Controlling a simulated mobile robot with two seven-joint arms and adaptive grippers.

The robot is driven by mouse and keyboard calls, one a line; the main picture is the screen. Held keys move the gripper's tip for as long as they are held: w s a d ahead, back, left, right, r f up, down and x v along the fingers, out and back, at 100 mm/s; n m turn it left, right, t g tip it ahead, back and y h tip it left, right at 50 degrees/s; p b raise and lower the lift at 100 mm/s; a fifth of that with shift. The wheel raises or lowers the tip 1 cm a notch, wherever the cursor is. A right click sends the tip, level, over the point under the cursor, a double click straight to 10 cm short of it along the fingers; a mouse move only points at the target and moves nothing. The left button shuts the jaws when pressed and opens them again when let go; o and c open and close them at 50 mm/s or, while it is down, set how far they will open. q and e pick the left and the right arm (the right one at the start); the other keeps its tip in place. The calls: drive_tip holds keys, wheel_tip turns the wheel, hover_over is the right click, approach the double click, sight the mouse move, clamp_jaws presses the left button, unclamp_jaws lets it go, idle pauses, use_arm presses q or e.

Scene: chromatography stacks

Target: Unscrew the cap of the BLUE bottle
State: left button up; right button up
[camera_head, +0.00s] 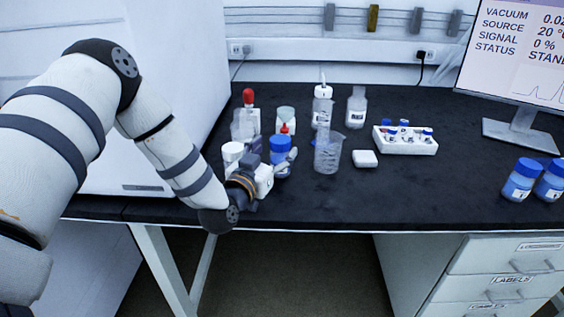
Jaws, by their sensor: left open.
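A bottle with a blue cap and blue body (281,167) stands upright on the black bench in the middle of the cluster of labware. My left gripper (274,154) reaches in from the left and is open at this bottle. One grey finger shows to the right of the bottle and a darker part to its left. The gripper partly hides the bottle's lower left side, and I cannot tell whether the fingers touch it. Two more blue-capped bottles (520,180) (550,181) stand at the right edge. My right gripper is not in view.
A clear beaker (328,154) stands close right of the gripper. Behind are a red-topped dropper bottle (249,98), a wash bottle (322,105) and a clear bottle (356,107). A white vial rack (405,146) and a monitor (520,60) stand right. The bench's front middle is clear.

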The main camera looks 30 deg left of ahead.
use_arm(q)
drive_tip(key=w, duration=0.2)
drive_tip(key=shift+w+a+f, duration=0.1)
drive_tip(key=shift+w+a, duration=0.15)
drive_tip(key=shift+w, duration=0.1)
drive_tip(key=c, duration=1.5)
clamp_jaws()
